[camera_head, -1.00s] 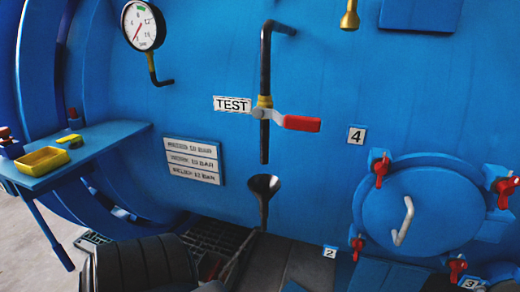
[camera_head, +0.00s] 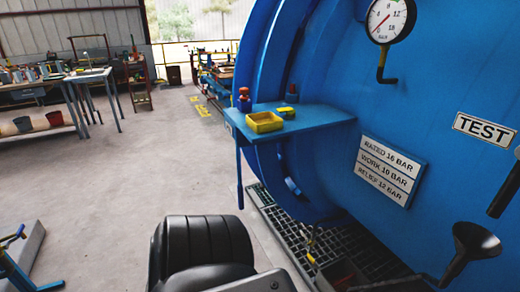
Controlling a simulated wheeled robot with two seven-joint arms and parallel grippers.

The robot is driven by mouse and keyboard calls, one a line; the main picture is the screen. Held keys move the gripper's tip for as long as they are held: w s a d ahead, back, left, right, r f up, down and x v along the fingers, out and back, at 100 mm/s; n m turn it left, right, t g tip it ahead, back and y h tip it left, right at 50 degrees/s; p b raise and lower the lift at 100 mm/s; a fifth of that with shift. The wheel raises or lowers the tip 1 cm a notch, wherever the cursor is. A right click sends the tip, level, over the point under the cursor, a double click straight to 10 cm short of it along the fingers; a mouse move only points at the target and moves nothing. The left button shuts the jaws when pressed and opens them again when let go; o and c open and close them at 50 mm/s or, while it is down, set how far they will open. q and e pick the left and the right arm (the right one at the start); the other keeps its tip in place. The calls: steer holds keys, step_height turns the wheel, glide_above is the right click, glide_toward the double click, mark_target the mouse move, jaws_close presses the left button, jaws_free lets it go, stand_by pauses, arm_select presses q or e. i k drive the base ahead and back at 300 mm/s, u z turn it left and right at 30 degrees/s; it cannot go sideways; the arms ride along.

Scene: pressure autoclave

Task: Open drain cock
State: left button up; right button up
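No part labelled as a drain cock shows. A small fitting with yellow parts (camera_head: 312,250) sits low under the blue vessel (camera_head: 330,110), above the floor grating; it is too small to tell whether it is the drain cock or how its handle stands. A dark funnel (camera_head: 476,240) stands at the lower right, below the end of a dark pipe (camera_head: 506,190) cut by the right edge. The red-handled test cock is out of view. Neither of my grippers is in view; a dark rounded part at the bottom centre looks like my own body.
A blue shelf (camera_head: 325,115) juts left from the vessel, holding a yellow tray (camera_head: 264,122) and small bottle (camera_head: 243,100). A grating (camera_head: 280,225) lies beneath. A pressure gauge (camera_head: 390,18) is above. The concrete floor (camera_head: 120,190) at left is mostly clear; workbenches stand behind.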

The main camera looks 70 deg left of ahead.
mark_target(312, 261)
steer(key=u, duration=1.45)
steer(key=k, duration=0.2)
steer(key=u, duration=0.25)
